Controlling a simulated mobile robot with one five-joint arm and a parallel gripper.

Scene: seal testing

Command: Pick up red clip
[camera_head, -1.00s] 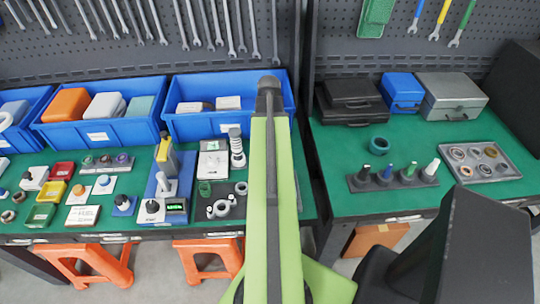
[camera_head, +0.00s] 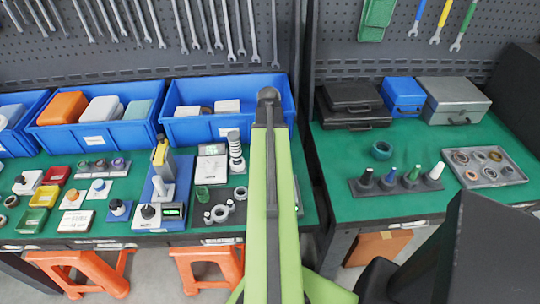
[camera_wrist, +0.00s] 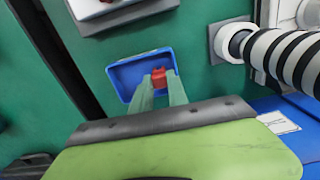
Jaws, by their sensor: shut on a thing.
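In the wrist view the red clip (camera_wrist: 159,76) sits between the fingertips of my gripper (camera_wrist: 160,86). The fingers are shut on it. The clip shows over a small blue tray (camera_wrist: 122,75) on the green bench top. I cannot tell whether it still touches the tray floor. Part of the near side of the tray is hidden behind my fingers. In the head view my green arm hides the gripper, the clip and the small tray.
A black-and-white striped post (camera_wrist: 285,48) stands right of the tray; it also shows in the head view (camera_head: 236,150). Blue bins (camera_head: 190,128) line the back of the left bench. A peg rack (camera_head: 400,183) stands on the right bench. A gap separates the benches.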

